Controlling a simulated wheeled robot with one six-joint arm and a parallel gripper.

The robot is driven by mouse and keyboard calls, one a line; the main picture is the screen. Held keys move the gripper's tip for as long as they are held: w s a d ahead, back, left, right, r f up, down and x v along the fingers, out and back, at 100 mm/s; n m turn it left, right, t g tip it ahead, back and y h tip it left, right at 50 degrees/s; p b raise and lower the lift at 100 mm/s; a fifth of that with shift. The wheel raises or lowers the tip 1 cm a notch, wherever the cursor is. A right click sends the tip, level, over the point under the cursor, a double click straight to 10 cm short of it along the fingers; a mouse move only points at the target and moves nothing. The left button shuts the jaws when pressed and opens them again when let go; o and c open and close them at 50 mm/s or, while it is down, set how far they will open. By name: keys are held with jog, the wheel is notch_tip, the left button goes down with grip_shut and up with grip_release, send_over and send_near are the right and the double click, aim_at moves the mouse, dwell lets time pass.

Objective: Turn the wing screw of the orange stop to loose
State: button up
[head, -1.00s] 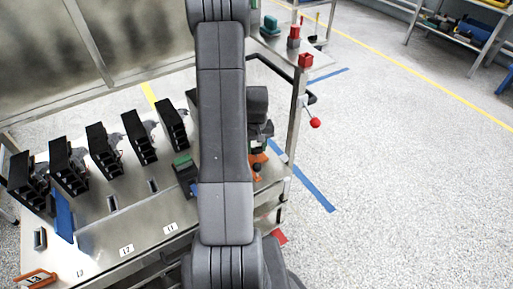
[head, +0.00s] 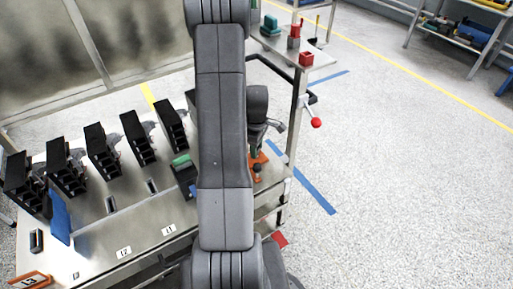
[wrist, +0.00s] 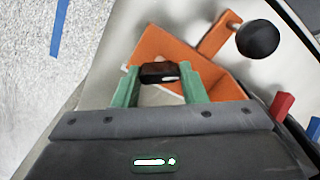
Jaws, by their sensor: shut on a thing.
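The orange stop (wrist: 222,82) fills the middle of the wrist view, with an orange arm reaching to the upper right. Its dark wing screw (wrist: 160,72) sits between the green fingertips of my gripper (wrist: 160,80), which is shut on it. The wing lies roughly crosswise in the wrist view. In the head view the orange stop (head: 258,163) shows in part at the right end of the bench, beside my arm. My fingertips are too small to make out there.
A black ball knob (wrist: 257,38) stands close to the stop, with a red piece (wrist: 281,107) at the right. Several black breakers (head: 140,138) line the bench to the left. A red-ball lever (head: 316,122) sticks out at the bench's right. Open floor lies beyond.

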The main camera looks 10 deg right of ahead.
jog(key=n, duration=0.5)
jog(key=shift+w+n, duration=0.1)
jog(key=shift+n, duration=0.2)
jog(key=n, duration=0.5)
jog(key=shift+b, duration=0.3)
jog(key=o, duration=1)
notch_tip(320, 180, up, 14)
jog(key=p, duration=0.2)
jog(key=shift+f, duration=0.1)
